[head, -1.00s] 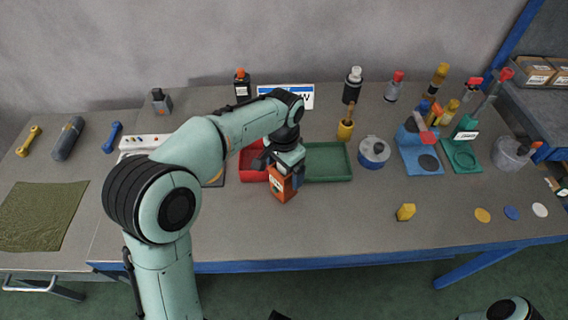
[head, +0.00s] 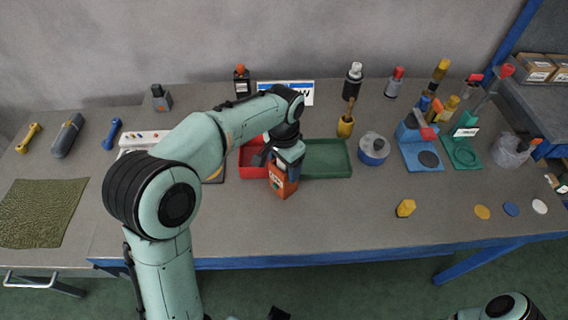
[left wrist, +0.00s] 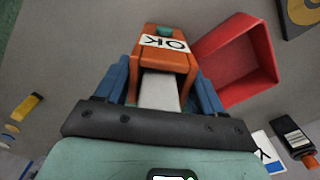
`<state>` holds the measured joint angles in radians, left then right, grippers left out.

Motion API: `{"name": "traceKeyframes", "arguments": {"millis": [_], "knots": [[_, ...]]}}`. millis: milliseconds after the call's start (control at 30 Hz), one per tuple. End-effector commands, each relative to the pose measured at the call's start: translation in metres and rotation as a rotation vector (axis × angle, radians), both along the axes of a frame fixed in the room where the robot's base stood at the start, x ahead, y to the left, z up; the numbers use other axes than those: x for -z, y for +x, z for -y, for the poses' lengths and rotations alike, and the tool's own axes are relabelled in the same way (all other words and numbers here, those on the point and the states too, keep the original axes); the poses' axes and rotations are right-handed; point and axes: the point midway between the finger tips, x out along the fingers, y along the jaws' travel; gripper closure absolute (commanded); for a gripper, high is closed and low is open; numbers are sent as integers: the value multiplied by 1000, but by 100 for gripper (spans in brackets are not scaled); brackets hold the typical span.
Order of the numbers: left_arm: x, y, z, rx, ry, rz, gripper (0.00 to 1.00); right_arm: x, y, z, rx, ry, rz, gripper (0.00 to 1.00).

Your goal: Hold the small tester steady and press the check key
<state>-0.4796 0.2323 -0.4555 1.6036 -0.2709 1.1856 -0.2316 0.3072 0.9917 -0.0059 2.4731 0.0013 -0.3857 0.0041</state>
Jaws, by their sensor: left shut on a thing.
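The small tester is an orange box (head: 283,184) with a white label on its front. In the left wrist view the tester (left wrist: 163,55) shows a white label reading OK and a small green key (left wrist: 165,31) at its far end. My left gripper (left wrist: 160,85) is shut on it, one blue finger on each side. In the head view my left gripper (head: 285,165) holds it from above, in front of the trays. I cannot tell whether it touches the bench.
Behind the tester are a red tray (head: 252,170) and a green tray (head: 325,158). A grey and blue round pot (head: 374,149) stands to the right, with blue and green stands beyond. A yellow block (head: 405,208) lies nearer the front edge. The front middle of the bench is clear.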

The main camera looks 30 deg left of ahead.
Motion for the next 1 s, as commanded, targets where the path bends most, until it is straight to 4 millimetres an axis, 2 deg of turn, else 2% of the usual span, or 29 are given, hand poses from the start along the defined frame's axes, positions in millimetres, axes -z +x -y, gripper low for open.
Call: {"name": "traceKeyframes", "arguments": {"millis": [300,367,600,1000], "knots": [[-1,0,0,0,0,1,69,0,0,0,0,0,0,6],[-1,0,0,0,0,1,69,0,0,0,0,0,0,22],[-1,0,0,0,-1,2,69,0,0,0,0,0,0,100],[-1,0,0,0,-1,2,69,0,0,0,0,0,0,100]]}}
